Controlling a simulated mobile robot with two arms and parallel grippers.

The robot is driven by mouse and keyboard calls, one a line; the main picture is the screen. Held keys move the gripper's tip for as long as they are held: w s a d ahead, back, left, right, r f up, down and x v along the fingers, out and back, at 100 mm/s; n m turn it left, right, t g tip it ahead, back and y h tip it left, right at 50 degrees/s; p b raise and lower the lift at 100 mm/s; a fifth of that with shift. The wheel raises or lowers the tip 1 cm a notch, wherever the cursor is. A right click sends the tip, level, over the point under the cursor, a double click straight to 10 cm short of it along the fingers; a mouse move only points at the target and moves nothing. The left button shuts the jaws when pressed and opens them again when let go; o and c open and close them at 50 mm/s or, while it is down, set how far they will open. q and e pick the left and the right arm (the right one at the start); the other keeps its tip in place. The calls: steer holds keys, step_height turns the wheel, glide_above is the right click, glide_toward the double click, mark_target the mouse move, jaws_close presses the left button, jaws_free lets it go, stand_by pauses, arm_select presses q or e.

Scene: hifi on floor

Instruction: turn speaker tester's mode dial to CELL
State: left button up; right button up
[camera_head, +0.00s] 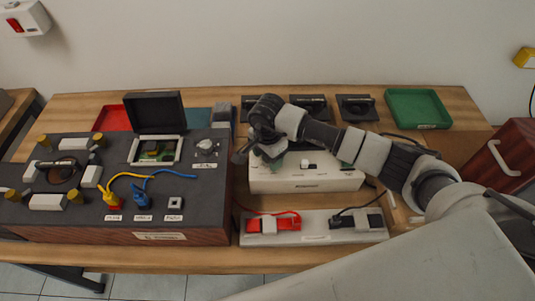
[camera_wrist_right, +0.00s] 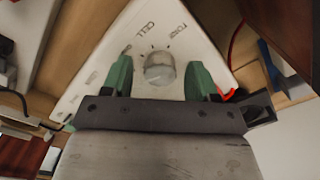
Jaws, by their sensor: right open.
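The speaker tester (camera_head: 305,183) is a white box on the wooden table, right of the dark test console. In the right wrist view its white face (camera_wrist_right: 95,88) carries a round silvery mode dial (camera_wrist_right: 159,67). Small tick marks and the words CELL and TONE are printed beyond the dial. I cannot tell which mark the dial points to. My right gripper (camera_head: 258,154) is over the left part of the tester. In the right wrist view its green fingers (camera_wrist_right: 158,78) are open, one on each side of the dial, with visible gaps. My left gripper is not in view.
The dark console (camera_head: 135,217) with blue and yellow plugs stands close on the left. A white strip with red and black clips (camera_head: 330,237) lies in front of the tester. Black holders (camera_head: 356,108) and a green tray (camera_head: 416,108) are behind. A brown case (camera_head: 503,160) is right.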

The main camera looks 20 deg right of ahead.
steer(key=shift+c, duration=0.2)
steer(key=c, duration=0.9)
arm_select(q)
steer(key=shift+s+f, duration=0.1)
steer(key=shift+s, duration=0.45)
